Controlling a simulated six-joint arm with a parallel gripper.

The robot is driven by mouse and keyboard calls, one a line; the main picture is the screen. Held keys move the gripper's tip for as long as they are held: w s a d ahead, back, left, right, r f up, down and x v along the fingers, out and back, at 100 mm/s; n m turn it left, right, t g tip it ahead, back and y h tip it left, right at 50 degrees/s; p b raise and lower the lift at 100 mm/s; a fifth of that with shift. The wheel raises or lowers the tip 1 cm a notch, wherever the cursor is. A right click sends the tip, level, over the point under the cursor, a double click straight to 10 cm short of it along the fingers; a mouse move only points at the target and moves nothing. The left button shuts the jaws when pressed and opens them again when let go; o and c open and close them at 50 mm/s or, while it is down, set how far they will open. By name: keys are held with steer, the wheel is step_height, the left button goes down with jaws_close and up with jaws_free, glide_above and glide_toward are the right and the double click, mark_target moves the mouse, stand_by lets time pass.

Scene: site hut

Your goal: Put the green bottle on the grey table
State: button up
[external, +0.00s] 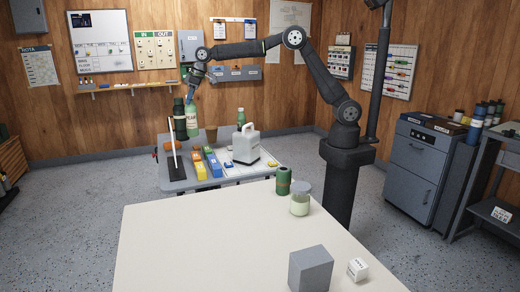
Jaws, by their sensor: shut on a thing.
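My gripper (192,84) is shut at the top of a green bottle (192,124) with a pale label, which hangs upright below it. The bottle is over the far left part of the grey table (205,185). I cannot tell whether its base touches the tabletop. A darker green bottle (179,112) stands close beside it on the left, partly hidden. The lower part of the held bottle is close to coloured boxes on the table.
The grey table also holds a black stand (176,174), yellow (199,170) and blue (213,165) boxes, a grey jug (246,146) and a brown cup (211,133).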

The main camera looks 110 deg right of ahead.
steer(key=s+d+m+g+h, duration=0.15)
steer(key=s+d+m, duration=0.45)
steer(key=s+d, duration=1.85)
steer(key=s+a+x, duration=0.1)
steer(key=a+x, duration=0.1)
steer(key=x, duration=1.3)
steer(key=shift+f+h, duration=0.35)
steer(key=shift+f, duration=0.3)
steer(key=shift+s+f+t, duration=0.1)
steer(key=shift+s+t, duration=0.05)
steer(key=shift+t, duration=0.1)
steer(key=o, duration=1.2)
steer(key=v, duration=1.2)
